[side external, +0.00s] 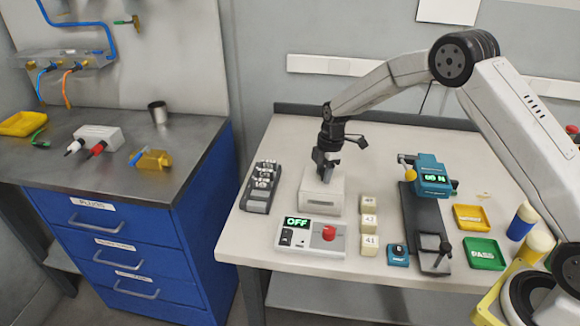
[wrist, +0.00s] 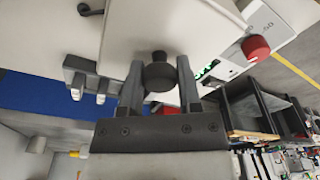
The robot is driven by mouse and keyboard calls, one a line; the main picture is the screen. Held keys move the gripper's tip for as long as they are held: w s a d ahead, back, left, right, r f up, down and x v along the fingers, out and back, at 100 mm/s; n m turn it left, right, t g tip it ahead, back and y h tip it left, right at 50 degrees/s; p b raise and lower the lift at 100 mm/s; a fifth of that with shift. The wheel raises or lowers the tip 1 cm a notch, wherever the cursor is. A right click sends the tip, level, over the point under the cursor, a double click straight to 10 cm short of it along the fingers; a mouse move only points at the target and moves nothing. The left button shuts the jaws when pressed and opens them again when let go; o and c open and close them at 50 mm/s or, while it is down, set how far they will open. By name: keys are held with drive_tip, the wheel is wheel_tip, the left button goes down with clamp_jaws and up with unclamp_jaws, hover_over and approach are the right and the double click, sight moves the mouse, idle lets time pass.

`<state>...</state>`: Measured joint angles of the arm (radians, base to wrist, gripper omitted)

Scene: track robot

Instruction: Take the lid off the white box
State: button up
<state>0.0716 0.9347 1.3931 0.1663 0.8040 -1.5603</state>
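The inside of the box is hidden.
A control unit reading OFF with a red knob (side external: 311,237) sits in front. Small numbered blocks (side external: 369,222) are to the right, then a blue-headed device (side external: 432,176) and yellow and green trays (side external: 484,253).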

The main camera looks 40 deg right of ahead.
clamp_jaws()
drive_tip(key=shift+r, duration=0.75)
drive_tip(key=s+r, duration=1.1)
drive_tip(key=s, duration=0.3)
drive_tip(key=shift+a+r, duration=0.2)
drive_tip(key=shift+r, duration=0.05)
